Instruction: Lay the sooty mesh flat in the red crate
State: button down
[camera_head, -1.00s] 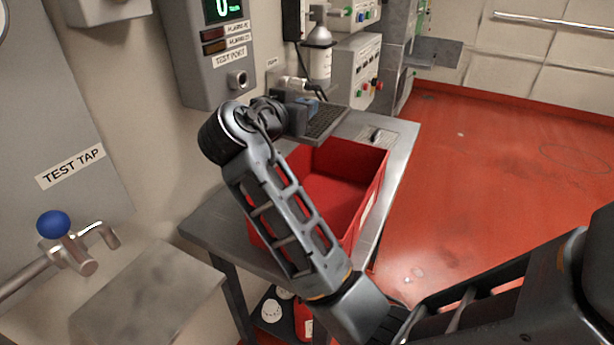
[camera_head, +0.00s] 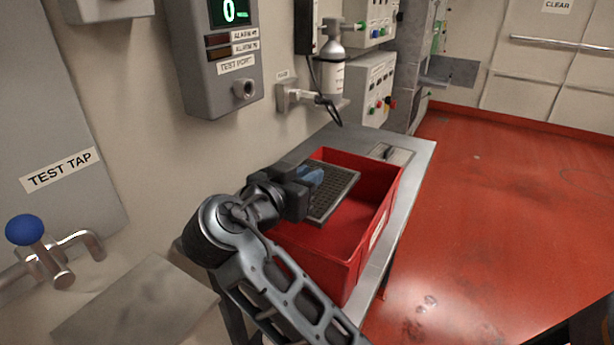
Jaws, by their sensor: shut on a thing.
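The sooty mesh (camera_head: 334,192) is a dark, flat rectangular grid with a blue part (camera_head: 311,175) at its near left side. My gripper (camera_head: 303,182) is shut on it at that side. The mesh is over the left and back part of the open red crate (camera_head: 349,269), close to level. I cannot tell whether it touches the crate's floor or walls. The crate stands on a grey metal table, and its visible red floor to the right of the mesh is bare. My wrist and arm hide the crate's near left corner.
The grey table (camera_head: 416,161) has a dark-handled item on a plate (camera_head: 390,154) behind the crate. Red floor at right is clear.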

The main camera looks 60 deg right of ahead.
jog(key=shift+f+b, duration=0.35)
jog(key=shift+b, duration=0.05)
jog(key=shift+f, duration=0.25)
jog(key=c, duration=1)
grip_release()
jog(key=shift+c, duration=0.2)
jog(key=shift+r, duration=0.15)
jog(key=shift+r, duration=0.3)
jog(key=a+r+b, duration=0.1)
jog(key=a+r, duration=0.1)
jog(key=a, duration=0.9)
jog(key=shift+s+a+r, duration=0.2)
jog(key=shift+a+r, duration=0.15)
jog(key=shift+r, duration=0.05)
